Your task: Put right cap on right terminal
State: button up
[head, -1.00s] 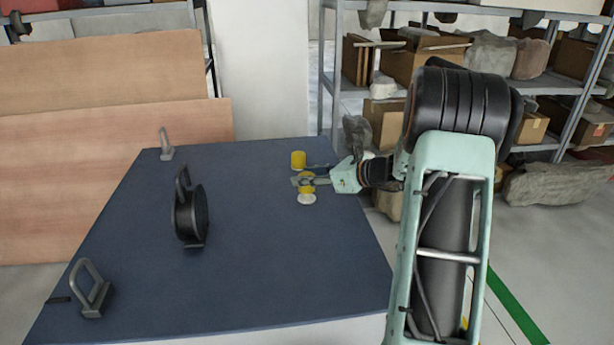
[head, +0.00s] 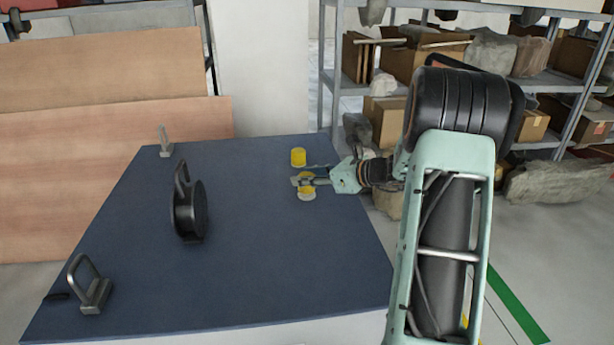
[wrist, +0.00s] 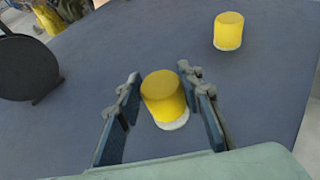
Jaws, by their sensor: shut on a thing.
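The right cap (head: 307,189) is yellow, short and round. It stands upright between the fingers of my gripper (head: 303,181), which is shut on its sides. In the wrist view the cap (wrist: 163,92) sits between the two dark finger pads (wrist: 163,88). The right terminal (head: 307,197) is a pale round base directly under the cap. It also shows in the wrist view (wrist: 176,123) as a white rim below the cap's near edge. The cap looks down on the terminal or very close to it; any small gap is hidden.
Another yellow cap (head: 298,157) stands on a white base farther back on the dark blue table (head: 260,250). A black round handled piece (head: 188,212) stands left of centre. Grey handles stand at the left front (head: 90,290) and back left (head: 165,143). The table middle is clear.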

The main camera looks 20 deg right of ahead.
jog(key=shift+f+b, duration=0.6)
jog(key=shift+f, duration=0.2)
dwell(0.8)
jog(key=o, duration=1.1)
jog(key=shift+s+r, duration=0.1)
